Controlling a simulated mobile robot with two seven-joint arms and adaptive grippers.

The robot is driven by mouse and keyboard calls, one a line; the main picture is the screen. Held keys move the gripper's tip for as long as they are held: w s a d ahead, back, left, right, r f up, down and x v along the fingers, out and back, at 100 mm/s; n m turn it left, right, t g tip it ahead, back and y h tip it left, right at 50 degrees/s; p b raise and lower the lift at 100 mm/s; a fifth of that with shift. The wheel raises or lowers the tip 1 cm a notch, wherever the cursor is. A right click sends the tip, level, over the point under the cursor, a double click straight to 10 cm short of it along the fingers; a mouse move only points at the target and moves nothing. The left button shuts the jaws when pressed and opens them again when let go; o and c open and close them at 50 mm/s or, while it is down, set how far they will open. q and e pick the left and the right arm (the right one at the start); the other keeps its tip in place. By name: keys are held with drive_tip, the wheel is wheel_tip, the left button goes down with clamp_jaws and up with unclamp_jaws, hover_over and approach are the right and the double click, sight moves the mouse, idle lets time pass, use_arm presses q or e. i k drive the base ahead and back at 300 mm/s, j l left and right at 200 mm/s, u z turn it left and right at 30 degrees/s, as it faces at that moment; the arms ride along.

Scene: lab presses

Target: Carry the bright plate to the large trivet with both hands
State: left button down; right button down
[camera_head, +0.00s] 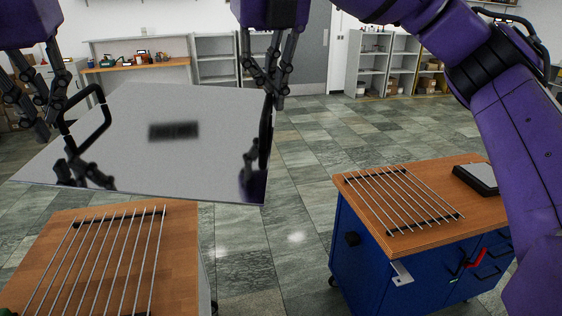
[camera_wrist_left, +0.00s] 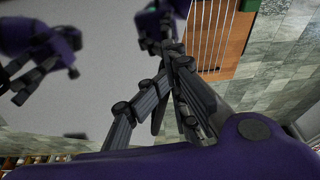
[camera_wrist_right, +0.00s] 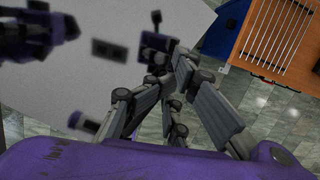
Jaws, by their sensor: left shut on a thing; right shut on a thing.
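The bright plate (camera_head: 180,110), a mirror-like square sheet with a black handle (camera_head: 104,128) on each of its left and right sides, hangs in the air, slightly tilted in the picture. My left gripper (camera_head: 52,115) is shut on the left handle. My right gripper (camera_head: 275,95) is shut on the right handle (camera_head: 265,135). Both wrist views show the plate's reflecting surface, with reflections of my arms. A wire trivet (camera_head: 98,260) lies on a wooden top at the lower left. Another wire trivet (camera_head: 402,198) lies on a blue cart. I cannot tell which is larger.
The blue cart (camera_head: 365,255) has a wooden top, with a dark flat device (camera_head: 478,178) beside its trivet. A wooden-topped bench (camera_head: 185,235) stands at lower left. Tiled floor (camera_head: 300,220) separates them. Shelves (camera_head: 215,60) and a back bench stand far off.

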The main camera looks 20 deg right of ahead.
sight(399, 194)
drive_tip(key=i+z, duration=0.1)
drive_tip(key=z, duration=2.3)
drive_tip(key=i+j, duration=0.3)
drive_tip(key=j, duration=0.15)
drive_tip(key=i+j, duration=0.3)
drive_tip(key=j, duration=0.15)
drive_tip(key=i+j, duration=0.3)
drive_tip(key=j, duration=0.2)
drive_tip(key=i+j, duration=0.3)
drive_tip(key=j, duration=0.15)
drive_tip(key=i+j, duration=0.3)
drive_tip(key=j, duration=0.15)
